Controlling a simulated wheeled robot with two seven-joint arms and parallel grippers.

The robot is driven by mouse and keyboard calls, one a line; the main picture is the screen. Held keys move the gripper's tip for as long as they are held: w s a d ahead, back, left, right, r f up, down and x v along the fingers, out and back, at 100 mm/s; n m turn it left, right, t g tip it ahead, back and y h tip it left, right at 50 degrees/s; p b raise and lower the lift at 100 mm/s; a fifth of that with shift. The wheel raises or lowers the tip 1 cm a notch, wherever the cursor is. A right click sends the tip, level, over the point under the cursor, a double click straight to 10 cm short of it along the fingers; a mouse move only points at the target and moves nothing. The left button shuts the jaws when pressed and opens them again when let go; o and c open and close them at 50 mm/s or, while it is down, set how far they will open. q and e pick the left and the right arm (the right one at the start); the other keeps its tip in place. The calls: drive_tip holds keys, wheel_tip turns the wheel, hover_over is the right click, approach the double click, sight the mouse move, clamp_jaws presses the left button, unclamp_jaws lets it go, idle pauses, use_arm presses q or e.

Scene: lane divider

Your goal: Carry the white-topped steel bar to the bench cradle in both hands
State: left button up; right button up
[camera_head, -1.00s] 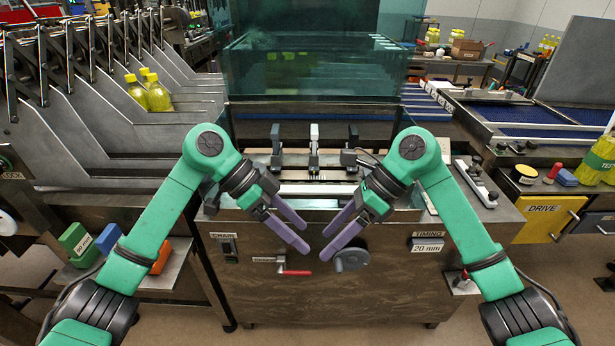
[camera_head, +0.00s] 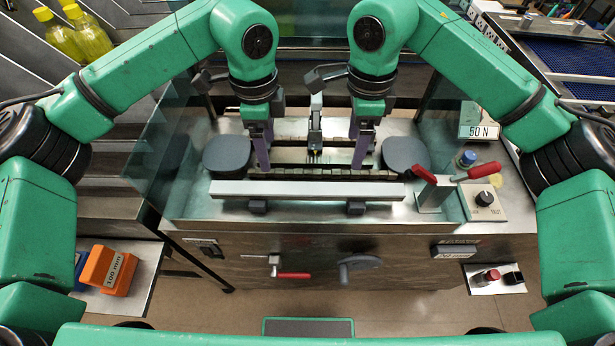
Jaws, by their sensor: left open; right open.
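A pale bar (camera_head: 310,156), which looks like the white-topped steel bar, lies left to right in the machine bed in the head view. Its ends are partly hidden by my fingers. My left gripper (camera_head: 263,160) points down at its left end, open. My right gripper (camera_head: 361,160) points down at its right end, open. The purple fingers reach down to about the bar's level; I cannot tell whether they touch it. I cannot make out a bench cradle for certain.
Dark round pads (camera_head: 227,155) (camera_head: 404,153) flank the grippers. A red-handled clamp (camera_head: 436,188) and a knob box (camera_head: 484,202) stand at right.

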use_arm(q)
drive_tip(key=s, duration=0.1)
use_arm(e)
drive_tip(key=s, duration=0.1)
use_arm(q)
hover_over(275, 187)
drive_tip(key=f, duration=0.5)
drive_tip(key=shift+w+f, duration=0.2)
drive_tip(key=shift+f, duration=0.2)
use_arm(e)
approach(345, 188)
drive_tip(key=shift+w+d+f, duration=0.1)
drive_tip(key=shift+w+f, duration=0.1)
use_arm(q)
wheel_tip(345, 188, down, 9)
drive_tip(key=shift+s+r, duration=0.15)
use_arm(e)
wheel_tip(345, 188, down, 9)
drive_tip(key=shift+s+r, duration=0.15)
drive_tip(key=shift+r, duration=0.05)
use_arm(q)
drive_tip(key=shift+s, duration=0.1)
use_arm(e)
drive_tip(key=shift+s, duration=0.1)
use_arm(q)
drive_tip(key=shift+r, duration=0.1)
drive_tip(key=shift+c, duration=0.3)
use_arm(e)
drive_tip(key=shift+c, duration=0.3)
